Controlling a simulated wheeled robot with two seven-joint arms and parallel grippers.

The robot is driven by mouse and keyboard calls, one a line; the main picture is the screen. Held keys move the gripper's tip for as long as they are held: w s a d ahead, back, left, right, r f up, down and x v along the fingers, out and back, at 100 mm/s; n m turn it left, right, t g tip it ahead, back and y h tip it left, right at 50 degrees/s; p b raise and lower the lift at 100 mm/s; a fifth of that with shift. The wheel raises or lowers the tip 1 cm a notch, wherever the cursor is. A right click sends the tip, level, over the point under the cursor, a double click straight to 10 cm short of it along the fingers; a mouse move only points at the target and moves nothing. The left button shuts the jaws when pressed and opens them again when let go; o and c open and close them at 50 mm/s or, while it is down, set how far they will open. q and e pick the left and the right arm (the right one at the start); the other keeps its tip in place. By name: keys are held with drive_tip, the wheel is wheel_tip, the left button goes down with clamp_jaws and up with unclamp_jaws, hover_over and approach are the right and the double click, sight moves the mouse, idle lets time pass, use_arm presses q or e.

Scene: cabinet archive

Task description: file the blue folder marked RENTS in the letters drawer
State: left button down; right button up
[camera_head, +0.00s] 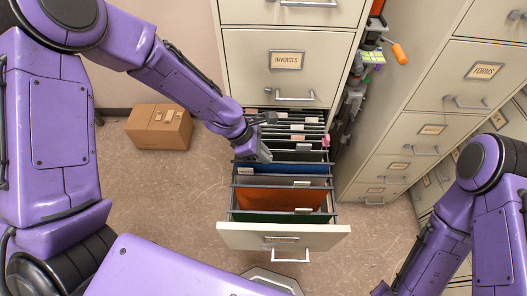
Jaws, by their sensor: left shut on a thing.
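The blue folder (307,168) is upright inside the open drawer (234,240), between dark folders behind and an orange folder (275,199) in front. A small pale tab shows at its left, its writing too small to read. My left gripper (264,154) reaches down into the drawer from the left and is shut on the blue folder near its top edge. The fingertips are partly hidden. The drawer's front label (282,240) is seen too steeply to read. My right arm is at the lower right, its gripper out of view.
Dark hanging files with pale tabs fill the drawer's rear, and a green folder (270,217) is at its front. The shut INVOICES drawer (322,79) is above. Another cabinet with a FORMS drawer (452,85) stands right. A cardboard box (160,128) sits on the floor at left.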

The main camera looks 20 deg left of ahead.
use_arm(q)
drive_tip(key=shift+f+b, duration=1)
drive_tip(key=shift+f, duration=0.95)
drive_tip(key=c, duration=1.1)
unclamp_jaws()
drive_tip(key=shift+c, duration=0.2)
drive_tip(key=shift+r, duration=0.1)
drive_tip(key=shift+a+r+p, duration=0.25)
drive_tip(key=shift+r+p, duration=0.4)
drive_tip(key=shift+p, duration=0.3)
drive_tip(key=p+v, duration=0.5)
drive_tip(key=p, duration=0.1)
drive_tip(key=shift+s+a+r, duration=0.2)
drive_tip(key=shift+a, duration=0.05)
drive_tip(key=v, duration=1)
drive_tip(key=shift+r, duration=0.2)
